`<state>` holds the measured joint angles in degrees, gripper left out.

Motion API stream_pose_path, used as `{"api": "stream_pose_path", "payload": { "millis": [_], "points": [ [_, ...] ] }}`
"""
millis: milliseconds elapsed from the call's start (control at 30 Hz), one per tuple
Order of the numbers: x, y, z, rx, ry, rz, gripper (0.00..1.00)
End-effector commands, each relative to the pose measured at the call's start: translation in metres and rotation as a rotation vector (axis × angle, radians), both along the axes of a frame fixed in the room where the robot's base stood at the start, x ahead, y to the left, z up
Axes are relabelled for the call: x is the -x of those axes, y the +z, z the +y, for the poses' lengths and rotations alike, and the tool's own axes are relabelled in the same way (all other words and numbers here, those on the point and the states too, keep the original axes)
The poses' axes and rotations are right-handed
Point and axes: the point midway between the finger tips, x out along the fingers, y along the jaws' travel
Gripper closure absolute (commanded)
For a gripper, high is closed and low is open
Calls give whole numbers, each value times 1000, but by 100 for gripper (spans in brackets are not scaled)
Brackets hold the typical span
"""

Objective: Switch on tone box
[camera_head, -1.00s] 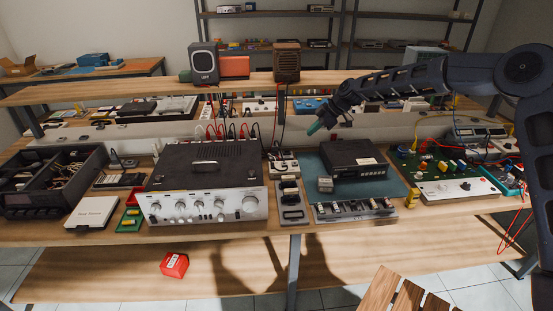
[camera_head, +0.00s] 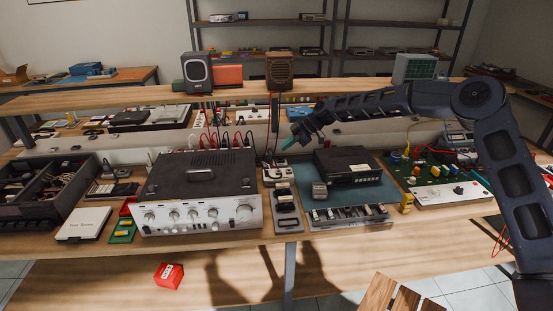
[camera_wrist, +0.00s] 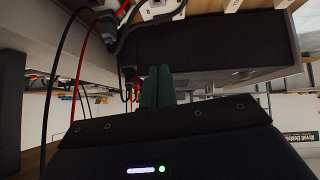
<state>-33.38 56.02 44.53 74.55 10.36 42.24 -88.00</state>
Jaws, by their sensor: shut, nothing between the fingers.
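No label reading tone box is legible, so I cannot tell which device it is. A silver-fronted amplifier (camera_head: 200,216) with several knobs sits left of centre on the bench. A black box (camera_head: 347,165) lies on a teal mat (camera_head: 380,192) right of centre. A green circuit board (camera_head: 442,170) with a white control panel (camera_head: 452,193) stands further right. My gripper (camera_head: 287,143) is shut and empty, with teal fingertips, above the bench behind and between the amplifier and the black box. In the wrist view the closed fingertips (camera_wrist: 158,86) point towards a dark box-like surface (camera_wrist: 205,50); contact is unclear.
Red and black cables (camera_head: 222,140) rise behind the amplifier and also hang near my fingers in the wrist view (camera_wrist: 82,50). A low shelf wall (camera_head: 350,135) runs behind the devices. A grey switch strip (camera_head: 287,210) fills the gap beside the amplifier. A red box (camera_head: 168,276) lies below.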

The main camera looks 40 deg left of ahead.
Motion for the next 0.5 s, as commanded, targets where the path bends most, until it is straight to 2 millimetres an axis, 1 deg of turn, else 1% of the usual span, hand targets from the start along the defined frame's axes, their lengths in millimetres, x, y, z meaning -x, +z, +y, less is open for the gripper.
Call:
{"api": "stream_pose_path", "payload": {
  "millis": [167, 500],
  "points": [
    [11, -17, 13, 1, 2, 0, 100],
    [38, -59, 47, 1, 1, 1, 100]
  ]
}}
